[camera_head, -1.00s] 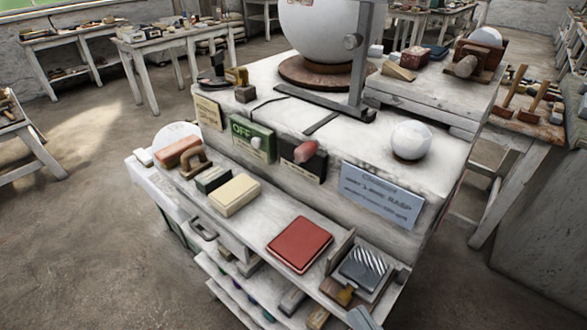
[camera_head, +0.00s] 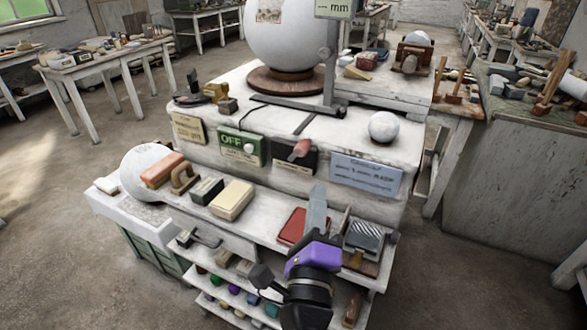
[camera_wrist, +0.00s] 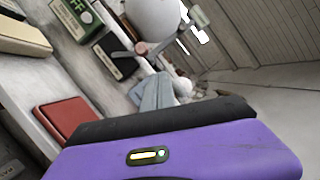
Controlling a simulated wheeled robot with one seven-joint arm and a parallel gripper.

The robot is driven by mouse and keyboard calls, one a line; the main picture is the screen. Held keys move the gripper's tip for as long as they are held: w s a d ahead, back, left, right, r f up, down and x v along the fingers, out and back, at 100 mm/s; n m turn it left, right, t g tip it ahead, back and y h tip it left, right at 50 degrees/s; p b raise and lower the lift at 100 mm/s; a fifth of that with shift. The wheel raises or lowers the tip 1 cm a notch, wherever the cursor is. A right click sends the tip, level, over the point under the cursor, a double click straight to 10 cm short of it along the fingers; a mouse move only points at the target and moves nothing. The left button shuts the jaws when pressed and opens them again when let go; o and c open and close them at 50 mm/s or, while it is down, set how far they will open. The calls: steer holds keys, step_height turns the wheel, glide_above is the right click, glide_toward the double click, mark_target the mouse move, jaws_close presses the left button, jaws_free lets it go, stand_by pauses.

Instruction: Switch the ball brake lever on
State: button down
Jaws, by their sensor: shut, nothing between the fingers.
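A lever with a pinkish-red handle (camera_head: 300,150) sticks out from a dark plate (camera_head: 281,160) on the front of the white plaster bench. To its left, a green plate (camera_head: 228,146) reads OFF and carries a small white knob. In the wrist view the lever handle (camera_wrist: 141,48), its dark plate (camera_wrist: 117,56) and the green plate (camera_wrist: 68,20) all show. My gripper (camera_head: 318,190) is shut and empty. Its fingers point up toward the bench front, below and slightly right of the lever, apart from it. They also show in the wrist view (camera_wrist: 160,88).
A large white sphere (camera_head: 283,35) stands on a round base behind a metal upright (camera_head: 330,60). A small white ball (camera_head: 383,127) sits on the bench top. A red pad (camera_head: 291,226), a cream block (camera_head: 232,200) and a grater-like tool (camera_head: 365,236) lie on the lower shelf.

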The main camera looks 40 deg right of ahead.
steer(key=f, duration=0.1)
steer(key=f+g, duration=0.1)
steer(key=f+m, duration=0.1)
steer(key=shift+s+d+f+g+y, duration=0.15)
steer(key=shift+s+d+g+y, duration=0.15)
steer(key=shift+s+d, duration=0.05)
steer(key=shift+w+d+r+p, duration=0.5)
steer(key=shift+w+d, duration=0.65)
steer(key=shift+w, duration=0.35)
steer(key=shift+w+d+r+p, duration=0.55)
steer(key=shift+w+d, duration=0.6)
steer(key=shift+w, duration=0.35)
steer(key=shift+w+d+r+p, duration=0.5)
steer(key=shift+w+d, duration=0.65)
steer(key=shift+w, duration=0.35)
steer(key=shift+w+r, duration=0.1)
steer(key=shift+w, duration=0.05)
